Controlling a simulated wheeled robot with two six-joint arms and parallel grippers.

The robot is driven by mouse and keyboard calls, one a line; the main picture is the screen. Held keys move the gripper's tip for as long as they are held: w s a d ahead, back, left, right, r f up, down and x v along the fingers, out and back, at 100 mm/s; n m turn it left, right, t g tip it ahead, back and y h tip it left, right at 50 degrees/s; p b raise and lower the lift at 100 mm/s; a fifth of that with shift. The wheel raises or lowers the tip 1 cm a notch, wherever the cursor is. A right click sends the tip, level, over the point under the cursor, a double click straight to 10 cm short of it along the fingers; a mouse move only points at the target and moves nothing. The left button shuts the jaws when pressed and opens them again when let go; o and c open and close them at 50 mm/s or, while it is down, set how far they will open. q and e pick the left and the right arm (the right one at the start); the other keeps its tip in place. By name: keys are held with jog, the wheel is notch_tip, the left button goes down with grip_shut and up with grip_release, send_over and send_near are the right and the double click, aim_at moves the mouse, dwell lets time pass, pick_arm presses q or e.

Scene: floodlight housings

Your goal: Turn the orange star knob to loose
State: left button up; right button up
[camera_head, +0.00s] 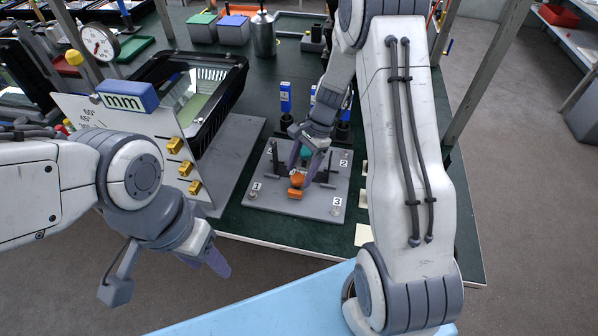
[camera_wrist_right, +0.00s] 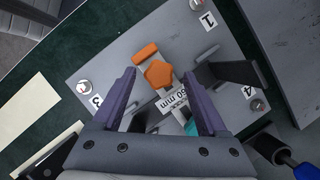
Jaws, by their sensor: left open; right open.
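The orange star knob (camera_wrist_right: 158,75) sits on a grey plate (camera_wrist_right: 110,62) with numbered corners. An orange block (camera_wrist_right: 145,53) lies beside it on the plate. In the head view the knob (camera_head: 296,180) is partly covered by my right gripper. My right gripper (camera_wrist_right: 160,85) is open, its two purple fingers spread on either side of the knob and apart from it as far as I can tell. Its height above the plate is hard to judge. My left gripper (camera_head: 165,275) is open and empty, in front of the table's edge at the left, away from the plate.
A black floodlight housing (camera_head: 235,85) stands left of the plate. A white panel (camera_head: 110,118) with yellow blocks and a blue "mm" block (camera_head: 128,96) stands near my left arm. Black clamps (camera_wrist_right: 225,72) rise from the plate. Blue-handled tools (camera_head: 286,97) stand behind it.

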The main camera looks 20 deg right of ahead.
jog(key=shift+a+f, duration=0.15)
jog(key=shift+f, duration=0.3)
